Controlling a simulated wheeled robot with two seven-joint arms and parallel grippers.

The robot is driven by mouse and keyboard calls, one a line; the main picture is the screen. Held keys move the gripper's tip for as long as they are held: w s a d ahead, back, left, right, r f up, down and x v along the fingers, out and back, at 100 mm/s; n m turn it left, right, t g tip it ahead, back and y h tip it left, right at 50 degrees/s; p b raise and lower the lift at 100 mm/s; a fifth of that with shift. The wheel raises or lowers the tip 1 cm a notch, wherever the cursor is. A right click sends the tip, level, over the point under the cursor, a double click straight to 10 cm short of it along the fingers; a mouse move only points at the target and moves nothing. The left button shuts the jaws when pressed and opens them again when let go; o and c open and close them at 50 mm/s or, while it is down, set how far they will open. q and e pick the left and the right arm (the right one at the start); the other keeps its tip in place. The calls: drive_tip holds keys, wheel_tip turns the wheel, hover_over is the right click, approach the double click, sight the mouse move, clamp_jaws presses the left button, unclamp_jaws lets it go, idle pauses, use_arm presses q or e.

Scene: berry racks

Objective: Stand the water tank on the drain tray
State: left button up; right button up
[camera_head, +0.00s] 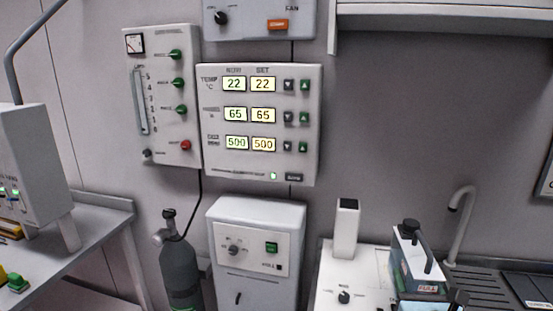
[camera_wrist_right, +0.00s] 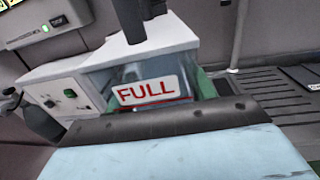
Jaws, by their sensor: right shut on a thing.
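The water tank (camera_head: 412,268) is a pale box with a dark cap and handle on top, at the lower right of the head view. In the right wrist view the water tank (camera_wrist_right: 150,90) shows a white label reading FULL in red. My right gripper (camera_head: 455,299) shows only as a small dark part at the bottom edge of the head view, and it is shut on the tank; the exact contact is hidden. The drain tray (camera_head: 482,284) is a dark slatted surface right of the tank; it also shows in the right wrist view (camera_wrist_right: 272,88). My left gripper is out of view.
A grey tap (camera_head: 461,199) curves over the drain tray. A white cabinet with a control panel (camera_head: 254,251) and a dark gas cylinder (camera_head: 181,270) stand to the left. A white upright block (camera_head: 346,228) stands on the worktop left of the tank. The visible slats look clear.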

drive_tip(key=s+a+r+n+y, duration=0.1)
drive_tip(key=s+a+y, duration=0.1)
drive_tip(key=s+a, duration=0.7)
drive_tip(key=shift+s+r+n+y, duration=0.15)
drive_tip(key=shift+r+n+y, duration=0.15)
drive_tip(key=shift+y, duration=0.1)
drive_tip(key=shift+a, duration=0.1)
